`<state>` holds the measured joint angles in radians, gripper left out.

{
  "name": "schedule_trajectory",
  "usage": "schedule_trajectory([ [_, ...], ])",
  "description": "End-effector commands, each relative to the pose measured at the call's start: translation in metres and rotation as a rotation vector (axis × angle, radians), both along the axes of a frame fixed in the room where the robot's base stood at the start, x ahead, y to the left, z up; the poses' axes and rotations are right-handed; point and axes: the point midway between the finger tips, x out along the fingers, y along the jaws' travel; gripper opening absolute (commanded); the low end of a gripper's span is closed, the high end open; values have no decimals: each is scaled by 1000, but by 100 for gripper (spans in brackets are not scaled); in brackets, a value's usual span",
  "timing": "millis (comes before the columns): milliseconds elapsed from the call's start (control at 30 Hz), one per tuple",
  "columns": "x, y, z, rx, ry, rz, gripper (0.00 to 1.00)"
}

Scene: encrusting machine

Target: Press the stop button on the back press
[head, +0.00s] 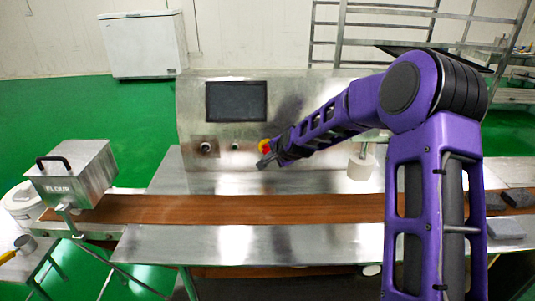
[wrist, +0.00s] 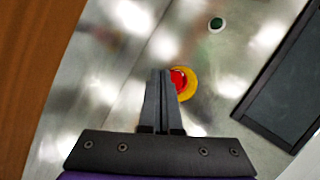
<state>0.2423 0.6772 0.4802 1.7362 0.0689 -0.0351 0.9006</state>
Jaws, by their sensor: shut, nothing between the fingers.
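The stop button is a red knob on a yellow ring (head: 264,146), on the upright steel panel below and right of the dark screen. In the wrist view the red knob (wrist: 178,80) shows just beside the fingertips, partly hidden by them. My gripper (head: 266,161) is shut and empty, with its tips in front of the panel at the button. It also shows in the wrist view (wrist: 160,72). I cannot tell whether the tips touch the knob.
A green button (wrist: 217,24) and a dark screen (head: 236,101) are on the same panel, with a dark knob (head: 206,147) at left. A brown conveyor belt (head: 160,208) runs in front. A flour box (head: 75,172) stands at left. A white cylinder (head: 361,166) hangs right of my gripper.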

Motion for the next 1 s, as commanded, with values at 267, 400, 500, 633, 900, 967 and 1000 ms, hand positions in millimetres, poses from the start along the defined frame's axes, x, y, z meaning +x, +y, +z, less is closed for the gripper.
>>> schedule_trajectory([
  [267, -3, 0, 0, 1, 2, 0, 0],
  [400, -16, 0, -1, 1, 2, 0, 0],
  [500, -26, -1, -1, 0, 1, -1, 0],
  [633, -39, 0, 0, 0, 2, 0, 0],
  [900, -50, 0, 0, 1, 2, 0, 0],
  [967, -50, 0, 0, 1, 2, 0, 0],
  [1000, -50, 0, 0, 1, 2, 0, 0],
])
